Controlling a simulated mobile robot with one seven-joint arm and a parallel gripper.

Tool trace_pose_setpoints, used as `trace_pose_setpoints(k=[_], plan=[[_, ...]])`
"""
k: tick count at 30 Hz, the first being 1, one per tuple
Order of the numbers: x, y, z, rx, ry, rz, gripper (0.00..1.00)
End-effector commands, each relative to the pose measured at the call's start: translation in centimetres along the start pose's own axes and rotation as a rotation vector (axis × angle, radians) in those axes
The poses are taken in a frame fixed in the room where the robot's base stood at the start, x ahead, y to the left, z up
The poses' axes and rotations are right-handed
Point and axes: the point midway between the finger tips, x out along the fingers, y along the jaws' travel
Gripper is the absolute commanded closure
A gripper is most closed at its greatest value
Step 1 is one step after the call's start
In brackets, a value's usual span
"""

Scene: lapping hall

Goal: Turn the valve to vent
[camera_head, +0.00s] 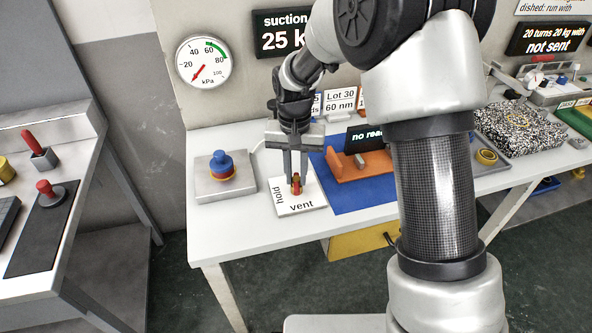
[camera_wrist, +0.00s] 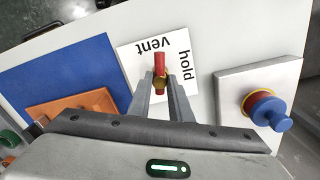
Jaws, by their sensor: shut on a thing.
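The valve (camera_wrist: 159,64) has a red lever on a brass body. It stands on a white plate (camera_head: 313,203) marked "hold" and "vent" on the white table. In the wrist view the lever points to the "vent" word; the head view shows the lever's red part (camera_head: 296,183) between the fingers, near "vent". My gripper (camera_head: 295,184) reaches down from above and is shut on the valve; its fingers also show on either side of the brass part in the wrist view (camera_wrist: 161,92). The lower part of the valve is partly hidden by the fingers.
A grey block with a blue, red and yellow knob (camera_head: 222,166) stands left of the plate. A blue mat (camera_head: 345,197) with an orange fixture (camera_head: 374,166) lies right. A pressure gauge (camera_head: 204,62) hangs on the wall, its needle at the low end.

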Motion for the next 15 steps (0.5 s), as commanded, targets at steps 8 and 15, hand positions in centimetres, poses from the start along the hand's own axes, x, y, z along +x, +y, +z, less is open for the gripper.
trace_pose_setpoints(k=[8, 15], plan=[[-0.12, 0.04, 0.0, -0.174, 0.003, 0.0, 1.0], [-0.09, 0.04, -0.04, -0.249, 0.006, 0.0, 1.0]])
